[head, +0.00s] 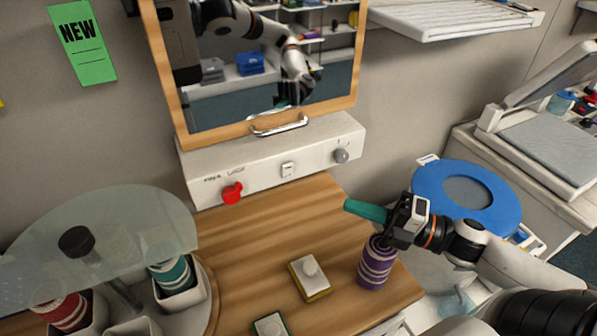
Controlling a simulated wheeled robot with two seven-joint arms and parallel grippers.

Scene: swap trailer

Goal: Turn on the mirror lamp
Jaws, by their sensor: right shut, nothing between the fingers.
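The mirror (270,75) in a wooden frame stands against the wall at the top middle. Below it is a white panel (250,180) with a red knob (232,193) at left, a small white rocker switch (288,169) in the middle and a grey knob (341,156) at right. Lettering beside the red knob is too small to read. No lit lamp is evident. My right gripper (348,205) is shut and empty, its teal fingers pointing left, in front of and below the grey knob, apart from the panel. My left gripper is out of view.
A purple striped cup (377,262) stands just below my right gripper. A glass-topped carousel (110,240) fills the lower left. A blue ring-shaped lid (466,195) lies at right.

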